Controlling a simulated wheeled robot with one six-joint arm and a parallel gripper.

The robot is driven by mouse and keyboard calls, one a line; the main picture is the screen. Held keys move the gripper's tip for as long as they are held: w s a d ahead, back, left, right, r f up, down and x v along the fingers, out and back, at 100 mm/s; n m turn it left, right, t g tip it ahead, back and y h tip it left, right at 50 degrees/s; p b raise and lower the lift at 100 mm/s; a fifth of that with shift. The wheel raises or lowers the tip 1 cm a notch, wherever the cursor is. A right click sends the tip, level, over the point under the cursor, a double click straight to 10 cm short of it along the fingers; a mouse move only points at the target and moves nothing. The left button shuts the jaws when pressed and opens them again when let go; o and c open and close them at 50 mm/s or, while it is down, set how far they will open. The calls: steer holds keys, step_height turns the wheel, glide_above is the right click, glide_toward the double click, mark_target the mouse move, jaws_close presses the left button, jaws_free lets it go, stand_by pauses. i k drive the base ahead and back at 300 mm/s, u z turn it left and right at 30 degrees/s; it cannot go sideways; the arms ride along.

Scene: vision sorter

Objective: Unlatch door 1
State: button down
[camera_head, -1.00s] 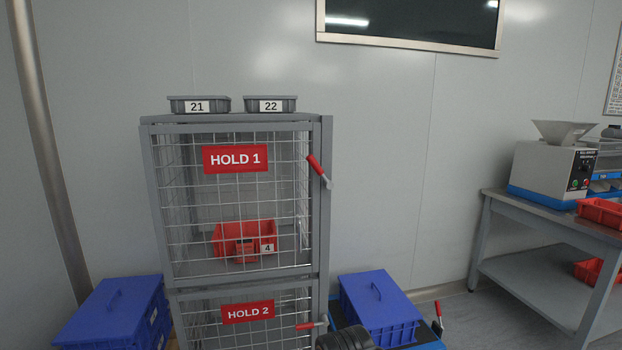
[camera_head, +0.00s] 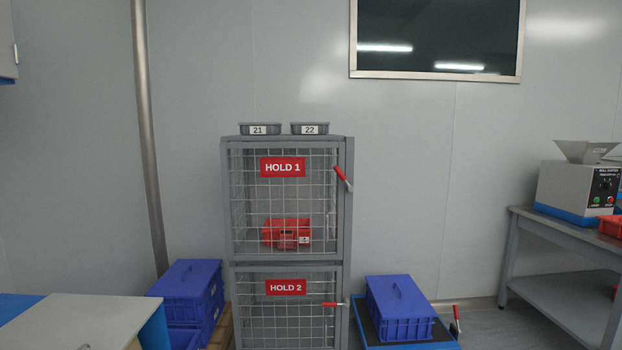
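The HOLD 1 door (camera_head: 253,208) is a wire-mesh door in a grey frame, the upper of two on the cage. It looks closed. Its latch handle (camera_head: 343,178) is red, on the right edge, and stands tilted, its top leaning to the left. A red bin (camera_head: 282,232) with a label 4 sits inside behind the mesh. My gripper is not in view.
The HOLD 2 door (camera_head: 258,322) is below, its red handle (camera_head: 331,304) lying level. Blue crates stand left (camera_head: 189,280) and right (camera_head: 398,298) of the cage. A bench (camera_head: 80,318) fills the lower left. A table (camera_head: 560,228) stands right.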

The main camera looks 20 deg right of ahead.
mark_target(351, 189)
steer(key=u, duration=0.55)
steer(key=i, duration=0.8)
steer(key=u, duration=0.3)
